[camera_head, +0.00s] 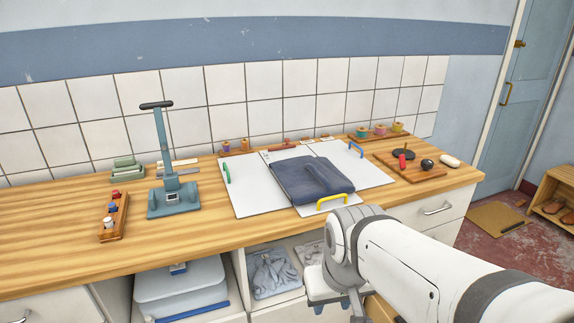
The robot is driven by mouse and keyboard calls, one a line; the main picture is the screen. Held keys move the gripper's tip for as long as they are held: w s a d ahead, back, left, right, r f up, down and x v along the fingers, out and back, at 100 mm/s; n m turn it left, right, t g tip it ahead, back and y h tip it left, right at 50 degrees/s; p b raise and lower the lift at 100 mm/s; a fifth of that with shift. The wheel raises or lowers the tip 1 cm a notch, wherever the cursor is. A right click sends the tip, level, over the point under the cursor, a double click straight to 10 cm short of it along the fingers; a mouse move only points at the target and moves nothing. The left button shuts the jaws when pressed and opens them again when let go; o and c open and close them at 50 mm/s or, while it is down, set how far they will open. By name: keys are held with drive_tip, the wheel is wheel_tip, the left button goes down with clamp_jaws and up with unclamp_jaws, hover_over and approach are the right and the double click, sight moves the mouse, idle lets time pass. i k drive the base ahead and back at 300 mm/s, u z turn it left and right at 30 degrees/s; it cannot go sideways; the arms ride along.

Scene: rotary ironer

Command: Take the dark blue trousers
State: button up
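The dark blue trousers (309,179) lie folded into a flat bundle on a white folding board (253,195) in the middle of the wooden counter. A yellow handle (332,203) stands at the board's front edge, close beside the trousers. A green handle (226,173) is on its left panel and a blue handle (356,149) at the back right. My white arm reaches in from the lower right, in front of the counter and below the trousers. My gripper's fingertips cannot be made out clearly, so its opening does not show. Nothing of mine touches the trousers.
A teal lever press (172,196) stands left of the board. A wooden tray with a black knob (427,164) lies to the right. Thread spools line the back. Grey cloth (272,273) and a plastic box (181,287) sit in open shelves below.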

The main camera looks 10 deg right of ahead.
sight(307, 178)
drive_tip(key=u, duration=0.05)
drive_tip(key=i, duration=1)
drive_tip(key=z, duration=0.05)
